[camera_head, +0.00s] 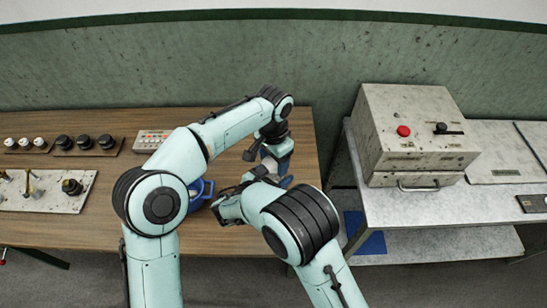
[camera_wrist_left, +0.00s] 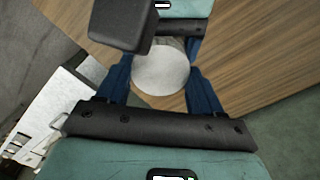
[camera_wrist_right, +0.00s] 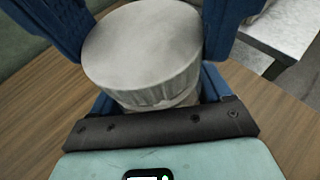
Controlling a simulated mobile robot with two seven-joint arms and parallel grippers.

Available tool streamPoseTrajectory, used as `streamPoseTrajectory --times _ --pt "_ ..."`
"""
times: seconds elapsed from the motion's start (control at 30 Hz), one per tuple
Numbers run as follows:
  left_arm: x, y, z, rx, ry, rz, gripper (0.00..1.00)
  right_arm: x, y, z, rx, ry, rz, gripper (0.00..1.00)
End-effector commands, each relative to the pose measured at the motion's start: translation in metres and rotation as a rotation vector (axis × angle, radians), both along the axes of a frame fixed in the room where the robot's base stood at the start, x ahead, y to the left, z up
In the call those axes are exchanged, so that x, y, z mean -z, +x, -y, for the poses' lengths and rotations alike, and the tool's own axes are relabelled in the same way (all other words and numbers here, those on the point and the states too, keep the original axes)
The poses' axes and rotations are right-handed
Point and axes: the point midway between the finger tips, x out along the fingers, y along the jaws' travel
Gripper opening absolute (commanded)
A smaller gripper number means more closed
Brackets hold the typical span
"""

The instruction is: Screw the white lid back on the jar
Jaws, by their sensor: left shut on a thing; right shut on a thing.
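The white lid (camera_wrist_left: 162,68) shows as a pale round disc from above in the left wrist view, between the blue fingers of my left gripper (camera_wrist_left: 160,82). In the right wrist view the lid (camera_wrist_right: 145,45) has a ribbed rim, with the left gripper's blue fingers at its sides. Just below it a narrow pale band of the jar (camera_wrist_right: 175,100) shows. My right gripper (camera_wrist_right: 158,98) is shut on the jar, its fingers lower than the lid. Most of the jar is hidden, and I cannot tell how far the lid is seated. Both grippers meet near the table's right end.
A blue handled container (camera_head: 199,192) stands close left of the grippers. Black and white knobs (camera_head: 83,142), a keypad box (camera_head: 151,140) and a pale plate (camera_head: 42,196) lie further left on the wooden table (camera_head: 95,232). A grey machine (camera_head: 410,130) stands on a separate bench at right.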

Motion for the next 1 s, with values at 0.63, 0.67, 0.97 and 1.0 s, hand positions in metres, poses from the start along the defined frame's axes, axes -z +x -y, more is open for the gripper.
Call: streamPoseTrajectory --times 0.63,0.67,0.97,1.0 --pt "0.0032 -0.0004 0.0000 0.532 0.000 0.000 0.38 0.0001 0.0000 0.0000 0.000 0.000 0.000 0.00" --pt "0.0032 -0.0005 0.0000 0.549 -0.001 0.001 0.38 0.0001 0.0000 0.0000 0.000 0.000 0.000 0.00" --pt "0.0029 -0.0006 0.0003 0.569 -0.001 0.001 0.38 0.0004 0.0000 0.0001 0.000 0.000 -0.001 0.00" --pt "0.0029 -0.0006 0.0003 0.569 -0.001 0.001 0.76 0.0004 0.0000 0.0001 0.000 0.000 -0.001 0.00"
